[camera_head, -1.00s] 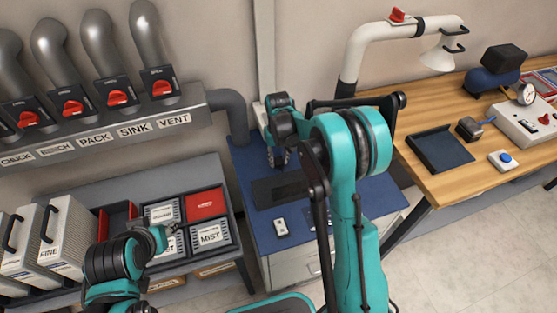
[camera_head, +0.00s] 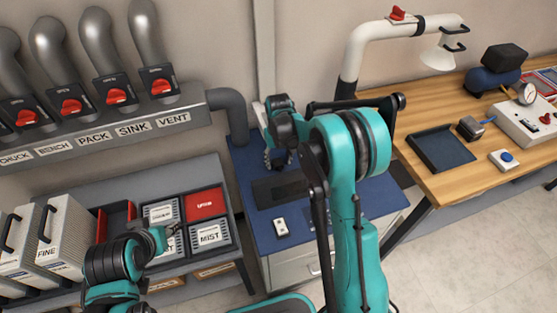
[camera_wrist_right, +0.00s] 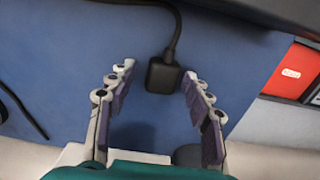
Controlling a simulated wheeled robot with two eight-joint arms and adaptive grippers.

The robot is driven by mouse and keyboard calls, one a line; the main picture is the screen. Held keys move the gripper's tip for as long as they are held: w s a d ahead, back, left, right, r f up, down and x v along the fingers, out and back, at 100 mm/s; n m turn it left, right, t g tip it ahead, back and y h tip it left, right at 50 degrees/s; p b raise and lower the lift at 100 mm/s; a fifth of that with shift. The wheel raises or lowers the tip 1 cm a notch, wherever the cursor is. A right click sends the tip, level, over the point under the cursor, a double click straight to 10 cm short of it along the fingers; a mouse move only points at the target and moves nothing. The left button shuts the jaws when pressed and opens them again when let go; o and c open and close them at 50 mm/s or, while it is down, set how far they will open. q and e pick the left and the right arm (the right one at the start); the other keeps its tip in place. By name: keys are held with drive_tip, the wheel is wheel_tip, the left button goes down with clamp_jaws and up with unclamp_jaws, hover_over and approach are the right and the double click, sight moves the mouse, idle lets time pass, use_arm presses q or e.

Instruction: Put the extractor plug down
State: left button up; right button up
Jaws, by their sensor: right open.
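The extractor plug (camera_wrist_right: 163,76) is a small black block with a black cable, on the blue bench top in the right wrist view. My right gripper (camera_wrist_right: 157,78) is open. Its fingers stand on either side of the plug, with a visible gap to each. In the head view my right gripper (camera_head: 273,160) is low over the blue bench (camera_head: 245,190), partly hidden by my own arm. My left gripper (camera_head: 170,236) is over the filter boxes on the left; its finger gap is too small to judge.
A dark plate (camera_head: 275,190) and a small white switch box (camera_head: 281,228) are on the blue bench. A row of labelled red-handled valves (camera_head: 116,96) is at the left. A wooden table (camera_head: 430,100) with a dark tray (camera_head: 440,150) is at the right.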

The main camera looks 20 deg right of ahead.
sight(279, 162)
drive_tip(key=shift+r, duration=0.25)
wheel_tip(279, 162, up, 13)
drive_tip(key=p, duration=0.5)
drive_tip(key=s+r+t, duration=0.4)
drive_tip(key=s+r, duration=0.5)
drive_tip(key=s, duration=0.4)
drive_tip(key=s+f+t, duration=0.2)
drive_tip(key=s+t, duration=0.1)
drive_tip(key=s, duration=0.8)
drive_tip(key=shift+s+a, duration=0.2)
drive_tip(key=shift+f, duration=0.1)
